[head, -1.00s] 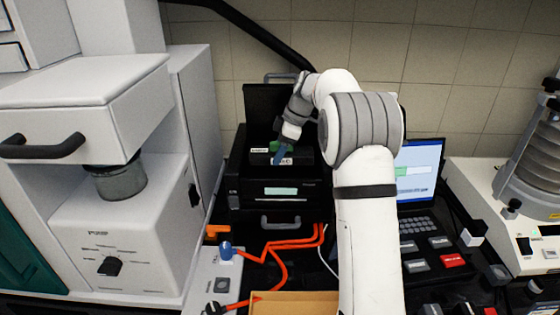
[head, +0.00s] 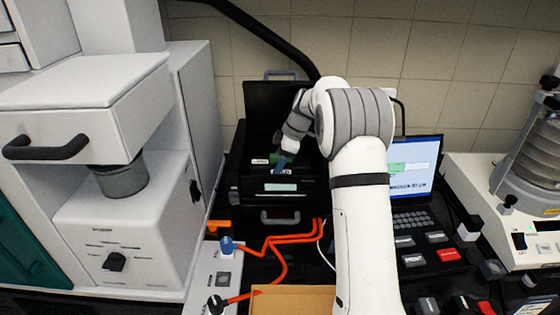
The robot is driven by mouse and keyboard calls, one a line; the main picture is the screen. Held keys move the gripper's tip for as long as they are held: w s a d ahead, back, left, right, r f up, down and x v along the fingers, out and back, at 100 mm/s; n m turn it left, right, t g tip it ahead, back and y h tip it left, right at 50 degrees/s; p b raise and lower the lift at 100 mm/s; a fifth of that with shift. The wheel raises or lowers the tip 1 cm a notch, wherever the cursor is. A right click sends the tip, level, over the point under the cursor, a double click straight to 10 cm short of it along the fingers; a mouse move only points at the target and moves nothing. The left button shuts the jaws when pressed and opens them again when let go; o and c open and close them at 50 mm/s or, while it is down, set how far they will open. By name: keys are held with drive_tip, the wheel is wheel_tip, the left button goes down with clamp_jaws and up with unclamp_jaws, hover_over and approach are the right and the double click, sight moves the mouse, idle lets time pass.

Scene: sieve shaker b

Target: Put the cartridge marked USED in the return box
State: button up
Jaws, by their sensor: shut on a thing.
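My gripper (head: 282,163) is over the open top of a black printer-like machine (head: 250,187). It is shut on a dark cartridge (head: 272,165), which shows small pale labels and a green patch. The cartridge is small and partly covered by the gripper, and I cannot read a USED mark on it. It sits low in the machine's opening; I cannot tell whether it touches the inside. An open tan box (head: 292,290), perhaps the return box, is at the bottom edge, partly cut off and partly behind my arm.
The machine's raised black lid (head: 262,100) stands behind my gripper. Orange cables (head: 283,242) run between machine and box. A laptop (head: 415,165) stands right of my arm. A white cabinet (head: 115,215) is at left, a sieve shaker (head: 525,180) at right.

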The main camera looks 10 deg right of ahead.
drive_tip(key=shift+f, duration=0.1)
drive_tip(key=o, duration=1.3)
